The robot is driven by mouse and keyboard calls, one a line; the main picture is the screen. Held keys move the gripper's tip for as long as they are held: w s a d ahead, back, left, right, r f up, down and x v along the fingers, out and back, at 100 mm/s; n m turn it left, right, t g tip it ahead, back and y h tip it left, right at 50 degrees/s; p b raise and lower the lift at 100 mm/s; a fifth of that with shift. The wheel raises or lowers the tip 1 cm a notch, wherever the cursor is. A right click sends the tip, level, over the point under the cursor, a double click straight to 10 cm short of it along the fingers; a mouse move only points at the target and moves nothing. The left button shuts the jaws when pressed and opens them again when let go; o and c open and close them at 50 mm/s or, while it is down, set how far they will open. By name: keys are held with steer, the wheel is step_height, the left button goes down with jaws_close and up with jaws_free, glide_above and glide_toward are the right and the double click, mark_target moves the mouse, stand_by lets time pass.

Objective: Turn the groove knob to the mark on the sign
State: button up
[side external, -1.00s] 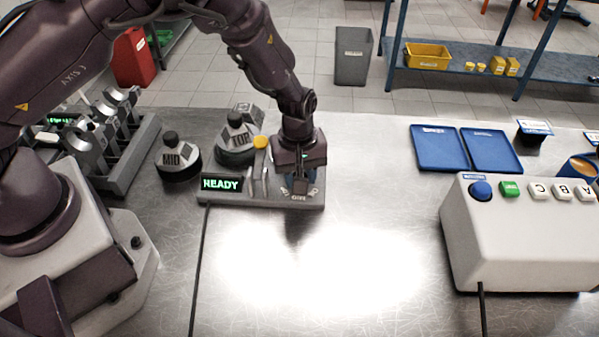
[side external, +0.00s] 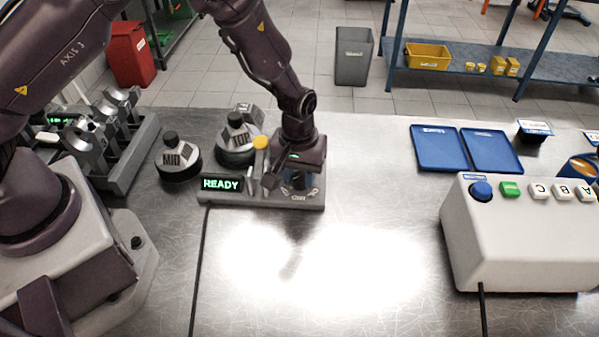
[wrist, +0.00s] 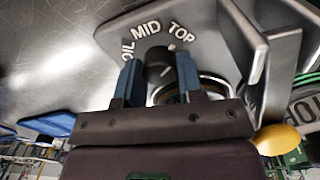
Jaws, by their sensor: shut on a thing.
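The groove knob (wrist: 160,60) is dark and round, at the front of a grey fixture (side external: 228,200). It stands between the two blue fingers of my gripper (wrist: 158,78), which are shut on it. A dial plate above it in the wrist view reads OIL, MID and TOP (wrist: 181,32). A small pale dot on the knob's edge appears to point toward TOP. In the side view my gripper (side external: 299,183) is over the fixture's right end and largely hides the knob. I cannot make out a sign with a readable setting mark.
The fixture's screen (side external: 221,184) reads READY. A yellow disc (side external: 260,142) stands close left of my gripper. Labelled pots, MID (side external: 178,160) and TOP (side external: 238,138), stand behind and left. A white button box (side external: 520,235) is at right; the table between is clear.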

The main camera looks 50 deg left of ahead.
mark_target(298, 176)
steer(key=o, duration=0.9)
step_height(298, 176, up, 13)
steer(key=shift+a, duration=0.1)
stand_by(0.3)
